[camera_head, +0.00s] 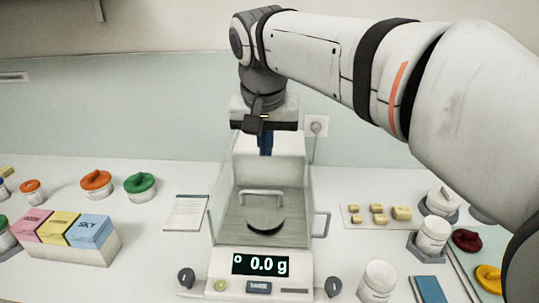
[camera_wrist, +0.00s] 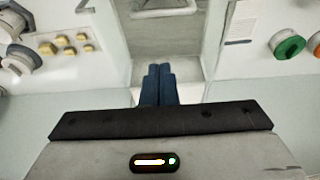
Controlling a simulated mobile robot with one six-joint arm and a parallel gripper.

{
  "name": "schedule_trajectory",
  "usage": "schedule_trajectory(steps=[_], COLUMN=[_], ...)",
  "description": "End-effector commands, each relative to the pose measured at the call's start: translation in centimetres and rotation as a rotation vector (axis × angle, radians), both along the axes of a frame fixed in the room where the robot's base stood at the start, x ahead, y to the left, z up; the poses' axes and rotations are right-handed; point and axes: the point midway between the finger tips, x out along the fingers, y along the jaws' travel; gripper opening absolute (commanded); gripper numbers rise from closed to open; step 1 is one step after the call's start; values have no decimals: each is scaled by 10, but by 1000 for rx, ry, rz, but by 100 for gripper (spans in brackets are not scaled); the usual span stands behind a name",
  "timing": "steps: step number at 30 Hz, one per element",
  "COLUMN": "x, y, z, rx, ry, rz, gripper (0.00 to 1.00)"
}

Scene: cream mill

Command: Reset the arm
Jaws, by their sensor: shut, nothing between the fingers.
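My arm reaches in from the right in the head view and bends down at the wrist. My gripper (camera_head: 265,146) hangs above the back part of a white balance (camera_head: 235,262), pointing down. In the wrist view my gripper (camera_wrist: 158,70) shows two dark blue fingers pressed together with nothing between them. The balance has glass side walls and a round pan (camera_head: 265,218), which looks empty. Its display (camera_head: 261,265) reads 0.0 g.
Jars with orange (camera_head: 96,181) and green lids (camera_head: 140,183) and a pink, yellow and blue box (camera_head: 66,238) stand left. A paper card (camera_head: 187,212) lies beside the balance. Right are small yellow blocks (camera_head: 377,218), white jars (camera_head: 434,233) and a blue pad (camera_head: 430,289).

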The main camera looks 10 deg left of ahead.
Motion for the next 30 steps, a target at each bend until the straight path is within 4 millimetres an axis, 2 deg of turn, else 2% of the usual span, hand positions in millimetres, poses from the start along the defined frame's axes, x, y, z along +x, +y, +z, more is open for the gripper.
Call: schedule_trajectory(steps=[5,8,11,15,18,21,25,30], x=[-3,-7,-19,-51,-81,-108,-131,-139], y=[-4,-34,-75,-136,-171,-194,-209,-214], z=[5,-13,-42,-94,-132,-163,-188,-197], rx=[0,-6,-13,-14,-12,-9,-6,-6], ry=[0,14,31,57,72,81,86,88], rz=[-2,-9,-11,-21,-28,-36,-42,-45], gripper=[0,0,0,0,0,0,0,0])
